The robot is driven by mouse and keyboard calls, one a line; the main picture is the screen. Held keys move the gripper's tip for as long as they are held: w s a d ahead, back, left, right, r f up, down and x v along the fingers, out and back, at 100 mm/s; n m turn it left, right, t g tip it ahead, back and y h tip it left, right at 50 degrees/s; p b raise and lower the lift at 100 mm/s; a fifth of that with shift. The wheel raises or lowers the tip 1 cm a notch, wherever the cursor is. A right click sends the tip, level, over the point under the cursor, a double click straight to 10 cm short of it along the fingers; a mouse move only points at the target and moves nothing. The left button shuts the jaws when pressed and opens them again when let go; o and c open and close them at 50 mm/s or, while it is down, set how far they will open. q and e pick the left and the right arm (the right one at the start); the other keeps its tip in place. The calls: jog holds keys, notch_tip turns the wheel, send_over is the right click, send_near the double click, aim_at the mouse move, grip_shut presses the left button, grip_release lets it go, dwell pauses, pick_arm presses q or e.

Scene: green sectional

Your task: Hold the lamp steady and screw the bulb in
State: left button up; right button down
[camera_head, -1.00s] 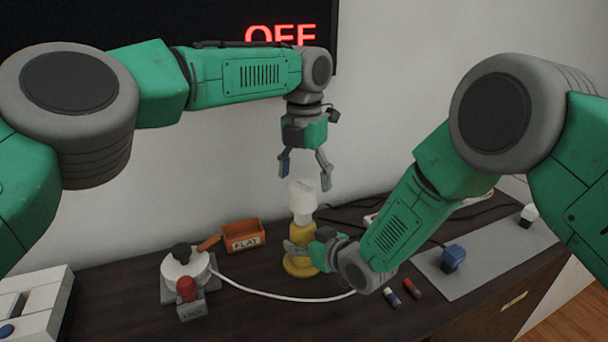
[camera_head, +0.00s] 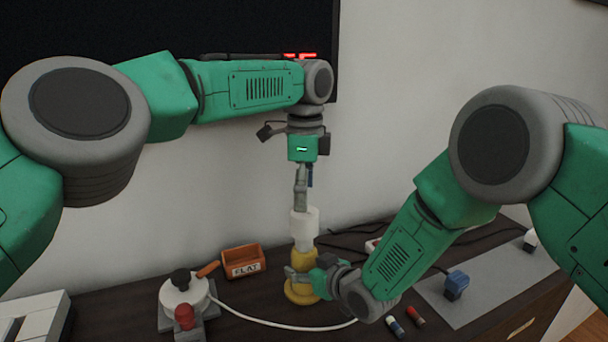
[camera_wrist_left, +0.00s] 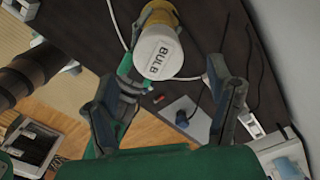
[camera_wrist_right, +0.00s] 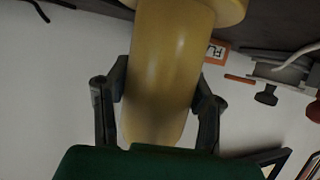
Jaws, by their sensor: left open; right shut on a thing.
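The white bulb (camera_head: 304,227) sits upright on top of the yellow lamp (camera_head: 301,293). In the left wrist view the bulb (camera_wrist_left: 160,52) shows the word BULB on its end and hides part of the lamp beneath. My left gripper (camera_head: 301,200) points down just above the bulb, with its fingers seen edge-on. In the left wrist view my left gripper (camera_wrist_left: 165,78) is open, one finger to each side of the bulb and apart from it. My right gripper (camera_head: 303,279) is shut on the lamp's yellow body (camera_wrist_right: 165,60), with a finger on either side in the right wrist view.
A grey mat (camera_head: 490,285) with a blue plug (camera_head: 456,284) lies right. A dark screen hangs behind.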

aim_at(304, 227)
pick_arm(q)
jog(key=n, duration=0.4)
jog(key=r+n, duration=0.1)
jog(key=n, duration=0.8)
jog(key=shift+r+n, duration=0.3)
jog(key=shift+r, duration=0.05)
jog(key=n, duration=0.3)
jog(key=r+n, duration=0.1)
jog(key=n, duration=0.2)
jog(key=shift+n, duration=0.3)
jog(key=n, duration=0.3)
jog(key=shift+s+r+n, duration=0.1)
jog(key=shift+r+n, duration=0.1)
jog(key=shift+n, duration=0.2)
jog(key=n, duration=0.4)
jog(key=shift+r, duration=0.3)
jog(key=shift+f, duration=0.1)
notch_tip(304, 227, down, 12)
jog(key=shift+r, duration=0.1)
